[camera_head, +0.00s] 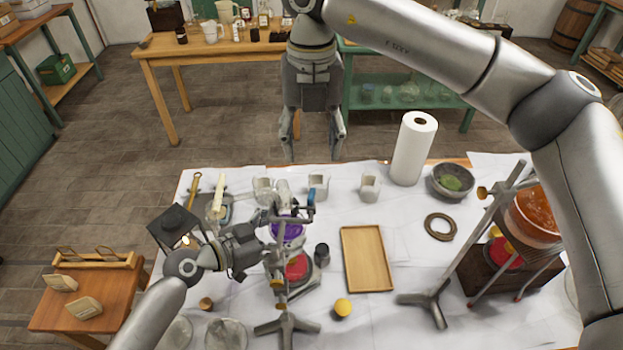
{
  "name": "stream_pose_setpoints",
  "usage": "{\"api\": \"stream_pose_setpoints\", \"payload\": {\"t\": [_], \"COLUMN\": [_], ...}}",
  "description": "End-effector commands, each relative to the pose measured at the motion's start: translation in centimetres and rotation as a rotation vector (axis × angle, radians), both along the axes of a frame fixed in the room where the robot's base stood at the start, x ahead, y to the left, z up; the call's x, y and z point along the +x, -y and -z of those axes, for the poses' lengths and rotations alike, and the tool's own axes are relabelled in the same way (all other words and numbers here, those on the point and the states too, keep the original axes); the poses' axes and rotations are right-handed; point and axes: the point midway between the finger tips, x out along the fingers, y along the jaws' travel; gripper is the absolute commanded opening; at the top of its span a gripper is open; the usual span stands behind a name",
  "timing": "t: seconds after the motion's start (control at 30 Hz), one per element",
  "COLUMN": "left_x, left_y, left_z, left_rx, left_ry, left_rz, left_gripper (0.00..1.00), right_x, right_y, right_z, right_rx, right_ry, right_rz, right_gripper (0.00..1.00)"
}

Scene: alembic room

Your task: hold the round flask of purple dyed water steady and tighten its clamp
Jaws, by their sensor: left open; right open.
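The round flask of purple dyed water (288,232) stands in the middle of the table on a dark metal stand (286,325) with a tripod foot. A red round thing (297,267) shows just below it. The clamp at the flask is small and crowded among stand parts; I cannot make out its screw. My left gripper (266,250) is open, just left of the flask and stand; I cannot tell whether it touches them. My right gripper (314,152) is open and empty, pointing down above the table's far edge, beyond the flask.
A wooden tray (367,259), a dark jar (321,254) and a yellow ball-like thing (342,307) lie right of the stand. A second stand with an orange flask (534,215) is at right.

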Motion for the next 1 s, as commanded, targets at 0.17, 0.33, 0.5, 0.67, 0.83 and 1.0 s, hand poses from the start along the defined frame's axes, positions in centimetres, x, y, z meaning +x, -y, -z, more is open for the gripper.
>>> {"api": "stream_pose_setpoints", "payload": {"t": [0.17,0.33,0.5,0.67,0.83,1.0], "left_x": [-0.01,-0.01,-0.01,-0.01,-0.01,-0.01], "left_y": [0.00,0.00,0.00,0.00,0.00,0.00], "left_z": [0.01,0.01,0.01,0.01,0.01,0.01], "left_rx": [0.000,0.000,0.000,0.000,0.000,0.000], "left_ry": [0.000,0.000,0.000,0.000,0.000,0.000], "left_rz": [0.000,0.000,0.000,0.000,0.000,0.000], "left_gripper": [0.81,0.81,0.81,0.81,0.81,0.81], "right_x": [0.01,0.01,-0.01,0.00,-0.01,-0.02], "right_y": [-0.02,0.00,-0.04,-0.02,-0.03,-0.03], "right_z": [0.02,0.06,0.12,0.16,0.17,0.41], "right_rx": [0.000,-0.001,0.000,-0.001,0.000,0.001], "right_ry": [0.001,0.001,0.001,0.000,0.000,-0.001], "right_rz": [-0.280,-0.547,-0.816,-1.039,-1.200,-1.268], "right_gripper": [0.54,0.54,0.54,0.54,0.54,0.54]}}
